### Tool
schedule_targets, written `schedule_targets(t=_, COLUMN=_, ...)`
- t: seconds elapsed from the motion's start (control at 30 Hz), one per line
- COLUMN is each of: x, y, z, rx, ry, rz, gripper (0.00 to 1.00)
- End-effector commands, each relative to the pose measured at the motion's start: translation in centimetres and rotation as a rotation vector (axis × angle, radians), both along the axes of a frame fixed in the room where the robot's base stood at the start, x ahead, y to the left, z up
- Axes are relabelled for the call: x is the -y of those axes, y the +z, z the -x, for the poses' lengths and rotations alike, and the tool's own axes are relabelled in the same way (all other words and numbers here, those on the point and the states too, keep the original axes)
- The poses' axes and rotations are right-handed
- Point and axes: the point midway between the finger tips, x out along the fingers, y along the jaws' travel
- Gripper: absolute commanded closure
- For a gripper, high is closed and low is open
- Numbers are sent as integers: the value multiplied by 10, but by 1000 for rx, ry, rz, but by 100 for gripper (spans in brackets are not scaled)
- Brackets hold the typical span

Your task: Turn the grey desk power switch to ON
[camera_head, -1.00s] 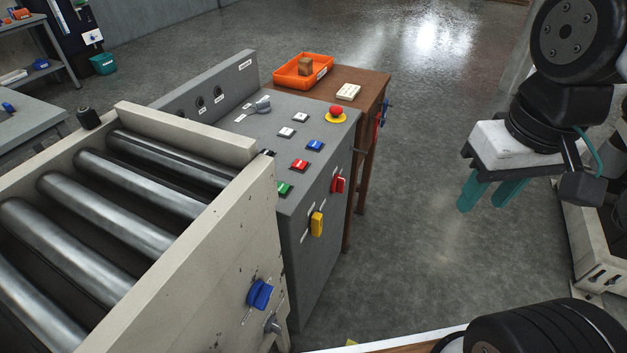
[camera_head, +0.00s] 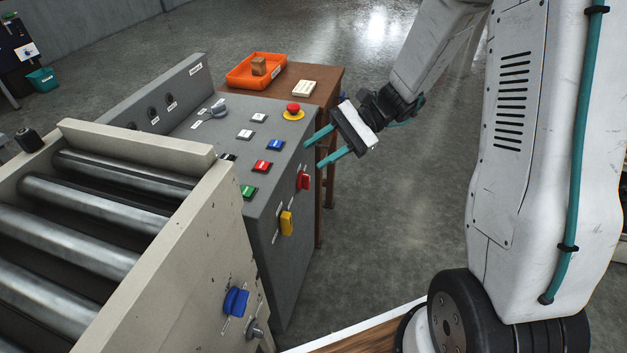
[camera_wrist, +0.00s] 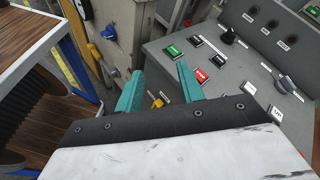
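The grey rotary switch (camera_head: 219,109) stands on the top of the grey control desk (camera_head: 262,203), near its back left, with small white labels beside it. In the wrist view my gripper (camera_wrist: 160,72) is also open and empty.
White, blue, red and green buttons and a red emergency stop (camera_head: 293,109) sit on the desk top. Red (camera_head: 303,181) and yellow (camera_head: 287,222) switches project from its front. A roller conveyor (camera_head: 180,262) stands left. A brown table (camera_head: 325,82) with an orange tray (camera_head: 240,78) is behind.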

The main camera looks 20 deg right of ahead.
Motion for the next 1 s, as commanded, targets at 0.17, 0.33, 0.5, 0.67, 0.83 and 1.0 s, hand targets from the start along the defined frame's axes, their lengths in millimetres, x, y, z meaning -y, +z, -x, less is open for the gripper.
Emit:
schedule_targets(t=0.17, x=23, y=-66, z=-51, rx=-149, ry=-244, rz=-185, gripper=62)
schedule_targets(t=0.33, x=53, y=-137, z=-86, rx=-262, ry=-482, rz=-334, gripper=62)
schedule_targets(t=0.5, x=80, y=-200, z=-101, rx=-340, ry=-678, rz=-437, gripper=62)
schedule_targets(t=0.67, x=95, y=-234, z=-105, rx=-375, ry=-780, rz=-481, gripper=62)
schedule_targets(t=0.83, x=91, y=-243, z=-111, rx=-384, ry=-807, rz=-493, gripper=62)
schedule_targets(t=1.0, x=69, y=-243, z=-126, rx=-383, ry=-804, rz=-492, gripper=62)
